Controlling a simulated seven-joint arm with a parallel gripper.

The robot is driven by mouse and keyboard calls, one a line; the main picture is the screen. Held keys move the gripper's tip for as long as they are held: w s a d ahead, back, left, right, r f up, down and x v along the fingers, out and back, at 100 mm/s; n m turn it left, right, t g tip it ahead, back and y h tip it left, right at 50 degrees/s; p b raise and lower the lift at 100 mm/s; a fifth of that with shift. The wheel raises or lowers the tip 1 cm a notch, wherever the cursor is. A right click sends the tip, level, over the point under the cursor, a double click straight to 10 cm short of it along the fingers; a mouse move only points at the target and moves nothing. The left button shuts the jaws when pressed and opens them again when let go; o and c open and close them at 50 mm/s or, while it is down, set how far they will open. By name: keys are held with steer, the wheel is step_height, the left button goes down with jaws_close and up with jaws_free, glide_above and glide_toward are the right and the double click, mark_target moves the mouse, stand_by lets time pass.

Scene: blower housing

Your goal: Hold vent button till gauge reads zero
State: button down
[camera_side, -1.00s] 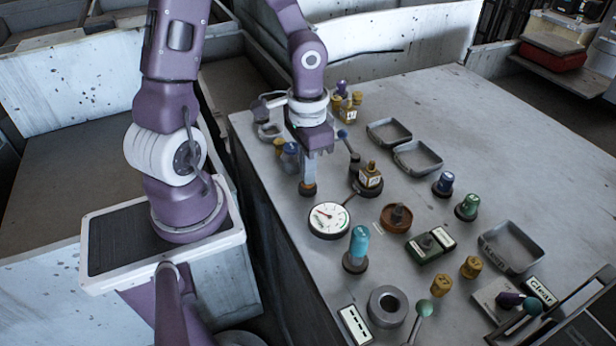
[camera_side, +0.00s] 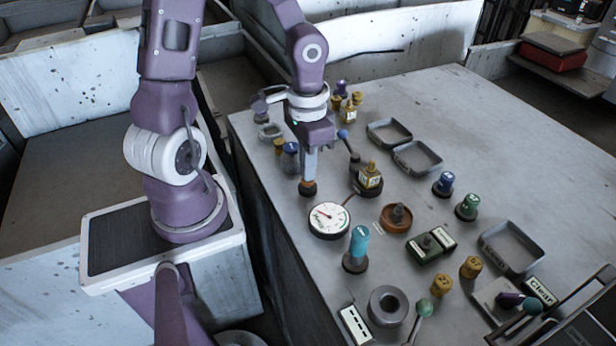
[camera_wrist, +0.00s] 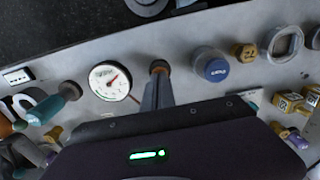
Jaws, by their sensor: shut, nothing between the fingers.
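A blue-topped knob (camera_wrist: 212,66) is close to the fingers. A lever block with a yellow tag (camera_side: 370,178) stands right of the gripper, and a teal-topped knob (camera_side: 358,245) in front of the gauge. Empty trays (camera_side: 417,157) lie farther right.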

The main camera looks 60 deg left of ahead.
step_height(320, 180, up, 5)
steer(key=shift+r, duration=0.5)
steer(key=shift+r, duration=0.15)
steer(key=s+d+r+t, duration=0.5)
steer(key=s+d+r, duration=0.2)
steer(key=r, duration=0.5)
steer(key=shift+s+t, duration=0.3)
steer(key=shift+s, duration=0.4)
